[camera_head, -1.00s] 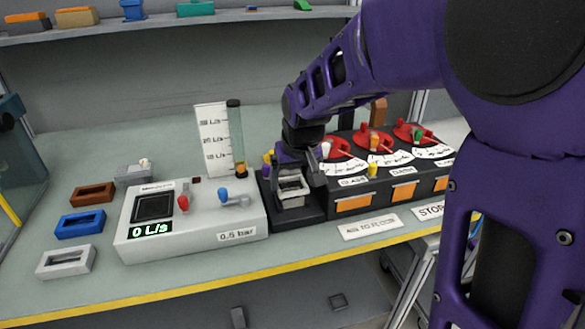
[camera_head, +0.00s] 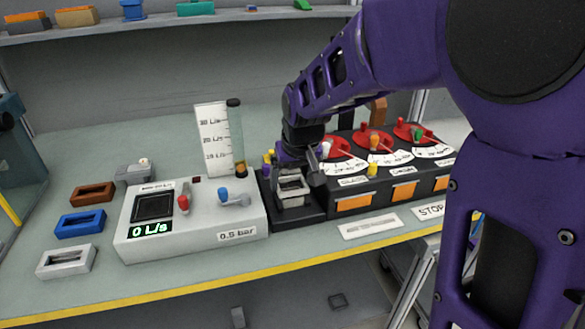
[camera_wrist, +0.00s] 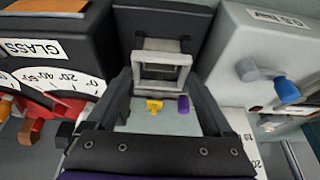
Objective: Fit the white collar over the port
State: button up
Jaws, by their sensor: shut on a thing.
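A white rectangular collar (camera_head: 291,184) with an open middle is between the fingers of my gripper (camera_wrist: 163,78), which is shut on it. In the wrist view the white collar (camera_wrist: 136,72) stands out as a pale frame near the fingertips. In the head view it is at the low left end of the black dial module (camera_head: 297,217), just right of the grey flow unit. A pale piece shows at the collar's far side in the wrist view. I cannot tell whether it is the port, or how far the collar is around the port.
The grey unit (camera_head: 240,238) with red and blue levers stands close on the left. The black dials' module (camera_head: 345,187) is close on the right. Brown (camera_head: 93,202), blue (camera_head: 81,231) and pale grey (camera_head: 67,270) slotted pieces lie at the left. A tube (camera_head: 236,135) stands behind.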

jog(key=shift+f+b, duration=1)
jog(key=shift+f, duration=0.3)
jog(key=o, duration=1)
jog(key=shift+o, duration=0.2)
jog(key=shift+r, duration=0.1)
